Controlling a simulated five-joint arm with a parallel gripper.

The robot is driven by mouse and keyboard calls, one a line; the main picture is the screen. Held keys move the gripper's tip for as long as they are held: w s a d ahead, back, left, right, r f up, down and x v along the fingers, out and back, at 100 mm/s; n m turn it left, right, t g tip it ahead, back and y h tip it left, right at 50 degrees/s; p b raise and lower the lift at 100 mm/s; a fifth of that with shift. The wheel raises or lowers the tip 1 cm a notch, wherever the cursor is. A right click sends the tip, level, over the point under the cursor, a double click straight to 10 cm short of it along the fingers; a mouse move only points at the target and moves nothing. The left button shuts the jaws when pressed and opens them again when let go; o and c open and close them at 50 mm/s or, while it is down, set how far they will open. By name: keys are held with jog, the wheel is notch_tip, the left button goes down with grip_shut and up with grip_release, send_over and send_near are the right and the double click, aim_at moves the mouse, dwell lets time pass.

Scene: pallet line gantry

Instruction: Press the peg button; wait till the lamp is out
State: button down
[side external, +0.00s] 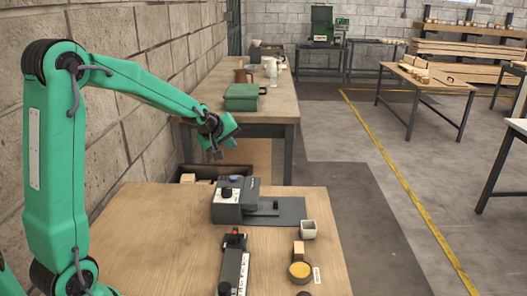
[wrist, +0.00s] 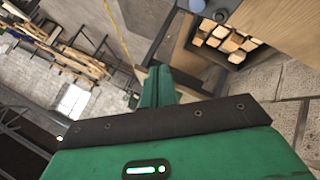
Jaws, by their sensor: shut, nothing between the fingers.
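My gripper (side external: 218,152) is shut and empty, in the air above and behind the grey machine (side external: 236,212) on the near wooden table. In the wrist view its closed green fingers (wrist: 157,84) point up the picture. The grey machine has a blue round top piece (side external: 234,179) and a black knob (side external: 227,193). A narrow black-and-pale unit (side external: 235,268) in front carries a small red piece (side external: 235,232). A yellow disc in a dark ring (side external: 300,270) sits to the right, beside a white label. I cannot tell which piece is the peg button or the lamp, or whether any is lit.
A wooden block (side external: 298,249) and a pale cup (side external: 308,229) stand near the table's right edge. A bin of wood blocks (wrist: 227,42) lies behind the machine. A green case (side external: 241,97) is on the far bench. A block wall stands at left.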

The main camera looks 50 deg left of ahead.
aim_at(231, 179)
jog(key=shift+f, duration=0.1)
jog(key=shift+f, duration=4.35)
jog(key=shift+s+f, duration=0.1)
jog(key=shift+f, duration=0.85)
jog(key=shift+r, duration=0.95)
jog(key=shift+r, duration=0.1)
jog(key=shift+r, duration=2.45)
